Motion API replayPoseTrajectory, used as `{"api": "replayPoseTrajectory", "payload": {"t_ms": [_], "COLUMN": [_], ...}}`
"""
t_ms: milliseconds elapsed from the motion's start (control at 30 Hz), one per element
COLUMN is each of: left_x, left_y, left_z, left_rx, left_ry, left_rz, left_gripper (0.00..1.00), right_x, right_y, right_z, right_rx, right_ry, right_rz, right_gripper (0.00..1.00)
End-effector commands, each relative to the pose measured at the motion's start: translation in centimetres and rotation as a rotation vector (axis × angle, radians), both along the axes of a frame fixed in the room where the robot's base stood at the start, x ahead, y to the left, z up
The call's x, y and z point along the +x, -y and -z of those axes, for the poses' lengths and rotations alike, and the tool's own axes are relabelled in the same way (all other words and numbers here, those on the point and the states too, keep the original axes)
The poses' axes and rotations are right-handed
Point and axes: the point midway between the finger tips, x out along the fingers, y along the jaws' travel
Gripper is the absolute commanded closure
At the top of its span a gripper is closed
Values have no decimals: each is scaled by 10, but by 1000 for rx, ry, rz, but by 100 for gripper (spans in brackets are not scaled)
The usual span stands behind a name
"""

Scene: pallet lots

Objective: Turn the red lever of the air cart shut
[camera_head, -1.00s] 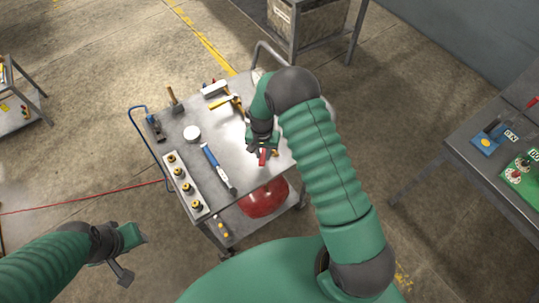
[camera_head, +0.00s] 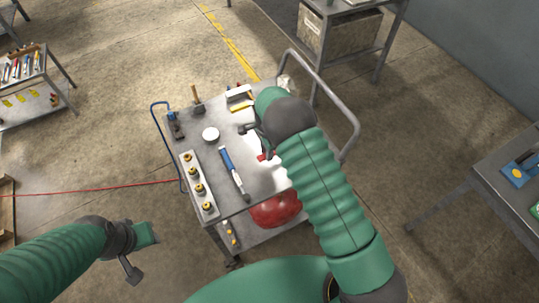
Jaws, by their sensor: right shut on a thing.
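The air cart (camera_head: 226,180) is a grey metal cart with a red tank (camera_head: 276,208) on its lower shelf. The red lever (camera_head: 264,157) shows as a small red piece at the right side of the cart top, mostly hidden by my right gripper and forearm. My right gripper (camera_head: 262,147) is over the cart top and shut on the lever; its fingertips are largely covered. How far the lever is turned cannot be made out. My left gripper (camera_head: 140,250) is in front of the cart at the lower left, away from it and empty; its jaw opening is unclear.
On the cart top lie a blue-handled tool (camera_head: 232,170), a white round item (camera_head: 211,134), a strip with several brass fittings (camera_head: 198,183) and hammers. A red hose (camera_head: 90,191) runs left on the floor. A workbench (camera_head: 480,190) stands right.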

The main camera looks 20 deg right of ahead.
Motion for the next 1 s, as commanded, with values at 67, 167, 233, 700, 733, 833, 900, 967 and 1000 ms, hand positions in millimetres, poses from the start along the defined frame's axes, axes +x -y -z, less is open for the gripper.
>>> {"api": "replayPoseTrajectory", "payload": {"t_ms": [67,167,233,700,733,833,900,967,1000], "left_x": [0,0,0,0,0,0,0,0,0], "left_y": [0,0,0,0,0,0,0,0,0], "left_z": [2,3,3,2,2,2,2,2,2], "left_rx": [0,0,0,0,0,0,0,0,0], "left_ry": [0,0,0,0,0,0,0,0,0], "left_rz": [0,0,0,0,0,0,0,0,0], "left_gripper": [64,64,64,64,64,64,64,64,64], "right_x": [-2,-1,0,1,2,2,2,2,2], "right_y": [-4,-4,-4,-3,-3,-2,-2,-2,-2], "right_z": [5,4,4,3,3,2,1,1,0], "right_rx": [5,6,6,4,4,4,3,2,2], "right_ry": [-11,-11,-11,-6,-6,-3,-2,-1,0], "right_rz": [17,33,38,41,41,40,40,40,40], "right_gripper": [100,100,100,65,61,56,56,56,56]}}
